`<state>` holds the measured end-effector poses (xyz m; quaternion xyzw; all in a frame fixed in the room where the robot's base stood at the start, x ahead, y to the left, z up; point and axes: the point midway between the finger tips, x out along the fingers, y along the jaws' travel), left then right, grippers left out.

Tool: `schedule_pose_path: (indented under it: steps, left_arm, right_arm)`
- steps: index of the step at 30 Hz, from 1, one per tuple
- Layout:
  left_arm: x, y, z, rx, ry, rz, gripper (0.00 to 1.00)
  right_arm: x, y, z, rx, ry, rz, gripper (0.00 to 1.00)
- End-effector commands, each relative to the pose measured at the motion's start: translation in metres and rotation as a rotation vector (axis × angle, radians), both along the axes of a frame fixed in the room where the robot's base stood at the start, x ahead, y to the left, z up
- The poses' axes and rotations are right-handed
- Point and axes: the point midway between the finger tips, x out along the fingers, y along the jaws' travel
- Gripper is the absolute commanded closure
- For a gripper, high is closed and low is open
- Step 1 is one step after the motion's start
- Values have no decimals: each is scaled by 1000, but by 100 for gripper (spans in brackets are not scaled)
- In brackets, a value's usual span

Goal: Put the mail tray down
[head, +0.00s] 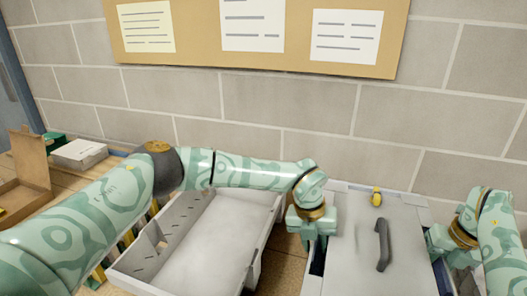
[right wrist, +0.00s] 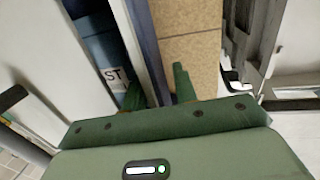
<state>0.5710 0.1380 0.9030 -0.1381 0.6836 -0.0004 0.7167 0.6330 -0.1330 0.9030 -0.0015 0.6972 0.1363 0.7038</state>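The mail tray (head: 320,256) appears as a grey-walled box between my two grippers. A pale grey panel with a dark handle (head: 383,245) and a yellow knob fills most of its top, so its inside is largely hidden. My left gripper (head: 313,228) points down over its left wall, with a finger on each side. My right gripper (head: 441,242) is at its right side. In the right wrist view, the right gripper's green fingers (right wrist: 158,90) straddle the tray's blue-grey wall (right wrist: 146,45) closely. A label reading "ST" shows on a dark blue surface beside it.
An open light grey tray (head: 222,240) stands left of the mail tray, partly behind my left arm. A cardboard box (head: 30,170) and a white paper stack (head: 79,153) are at far left. A block wall with a notice board (head: 205,62) closes the back.

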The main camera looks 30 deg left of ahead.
Motion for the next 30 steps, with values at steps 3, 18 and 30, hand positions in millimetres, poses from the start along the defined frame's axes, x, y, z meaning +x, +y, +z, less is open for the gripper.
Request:
schedule_pose_path:
  steps: [3,18,30]
  left_arm:
    - [1,-1,5,-2,-5,0,63]
    - [-1,6,45,-4,-9,-1,63]
    - [-5,15,83,-1,-4,0,63]
  right_arm:
    - [0,1,5,1,-4,1,63]
    - [0,2,4,4,-3,3,63]
    - [1,0,13,3,-5,2,63]
